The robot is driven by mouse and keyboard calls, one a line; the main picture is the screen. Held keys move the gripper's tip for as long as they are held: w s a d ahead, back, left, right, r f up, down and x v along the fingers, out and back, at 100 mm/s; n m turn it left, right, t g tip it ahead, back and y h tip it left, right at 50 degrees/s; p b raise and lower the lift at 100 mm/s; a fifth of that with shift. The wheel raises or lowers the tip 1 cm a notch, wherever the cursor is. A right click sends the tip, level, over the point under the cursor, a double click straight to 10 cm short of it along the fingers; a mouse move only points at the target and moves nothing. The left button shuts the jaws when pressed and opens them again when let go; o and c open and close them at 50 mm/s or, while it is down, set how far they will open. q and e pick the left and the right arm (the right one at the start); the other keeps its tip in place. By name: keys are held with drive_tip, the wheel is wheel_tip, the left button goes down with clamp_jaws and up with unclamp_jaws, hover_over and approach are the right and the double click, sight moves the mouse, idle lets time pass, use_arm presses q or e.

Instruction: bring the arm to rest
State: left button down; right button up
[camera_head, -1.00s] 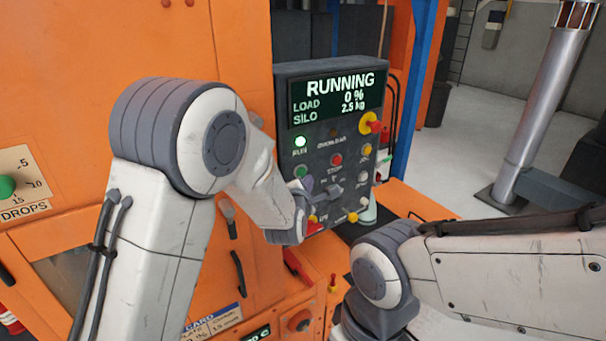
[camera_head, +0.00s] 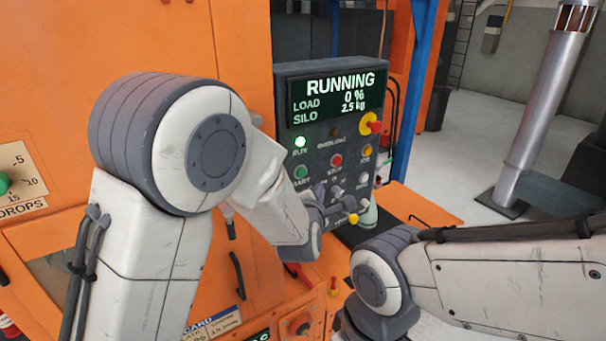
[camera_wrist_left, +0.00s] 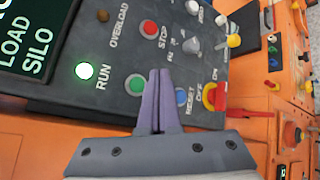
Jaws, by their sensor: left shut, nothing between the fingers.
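My left arm comes in from the left, bent at a large joint. My left gripper (camera_head: 326,207) is in front of the lower part of the dark control panel (camera_head: 306,150); the arm partly hides it. In the left wrist view its two purple fingers (camera_wrist_left: 159,75) are together with nothing between them. They appear in front of the panel between the green start button (camera_wrist_left: 135,85) and the blue reset button (camera_wrist_left: 182,97); I cannot tell whether they touch it. The panel's screen (camera_head: 335,95) reads RUNNING, load 0 %, silo 2.5 kg. My right arm shows at lower right, its gripper out of view.
The green run lamp (camera_head: 300,142) is lit. A red stop button (camera_head: 336,160) and a yellow-and-red knob (camera_head: 370,124) are on the panel. An orange machine housing (camera_head: 120,40) stands at left. A metal pipe (camera_head: 543,110) stands at right on open grey floor.

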use_arm(q)
drive_tip(key=s+a+f+m+g+y, duration=0.1)
drive_tip(key=s+a+f+m+g, duration=0.45)
drive_tip(key=s+a+m, duration=0.45)
drive_tip(key=s+a+f+m+g+y, duration=0.1)
drive_tip(key=s+a+f+m+g, duration=0.55)
drive_tip(key=s+m, duration=0.6)
drive_tip(key=s+d+r+m+g+b, duration=0.2)
drive_tip(key=s+d+m, duration=0.5)
drive_tip(key=s+d, duration=0.4)
drive_tip(key=s+g+b, duration=0.1)
drive_tip(key=s+b, duration=0.1)
drive_tip(key=s, duration=0.2)
drive_tip(key=shift+d+r+h+b, duration=0.15)
drive_tip(key=shift+d+h+b, duration=0.2)
drive_tip(key=shift+h, duration=0.05)
drive_tip(key=shift+w+m, duration=0.1)
drive_tip(key=shift+m, duration=0.15)
